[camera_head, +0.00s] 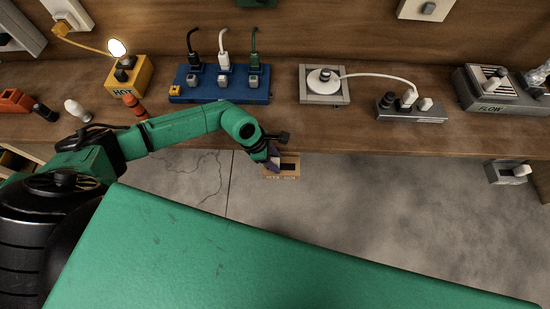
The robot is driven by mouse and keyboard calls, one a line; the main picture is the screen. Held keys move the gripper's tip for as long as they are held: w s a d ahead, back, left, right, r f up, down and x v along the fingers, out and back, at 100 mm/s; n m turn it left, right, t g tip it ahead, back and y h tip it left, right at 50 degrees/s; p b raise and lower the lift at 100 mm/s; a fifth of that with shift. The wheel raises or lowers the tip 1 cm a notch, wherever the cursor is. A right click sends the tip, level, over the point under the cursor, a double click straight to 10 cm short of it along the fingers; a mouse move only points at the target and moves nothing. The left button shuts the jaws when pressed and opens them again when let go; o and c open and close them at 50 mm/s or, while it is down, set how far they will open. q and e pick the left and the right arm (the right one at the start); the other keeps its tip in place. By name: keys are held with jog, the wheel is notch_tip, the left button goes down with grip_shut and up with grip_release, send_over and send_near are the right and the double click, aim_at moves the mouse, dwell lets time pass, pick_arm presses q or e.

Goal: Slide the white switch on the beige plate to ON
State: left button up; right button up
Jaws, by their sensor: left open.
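The beige plate (292,171) is fixed at the front of the bench, just below its edge, near the middle of the head view. It has a dark slot and small lettering along its lower edge that I cannot read. I cannot make out the white switch; my gripper covers the plate's upper left part. My left gripper (273,157) is open, right at the plate's left side, with its fingers pointing down towards it. I cannot tell whether it touches the plate. My right gripper is out of view.
On the wooden bench (330,132) stand a yellow HOT box (140,84), a blue power strip (240,91) with several plugs, a grey plate with a round white fixture (323,80), a grey strip (428,113) and a FLOW box (490,106). A grey switch box (497,173) hangs at right.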

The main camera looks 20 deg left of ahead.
pick_arm(q)
grip_shut()
jog(key=shift+w, duration=0.1)
dwell(1.3)
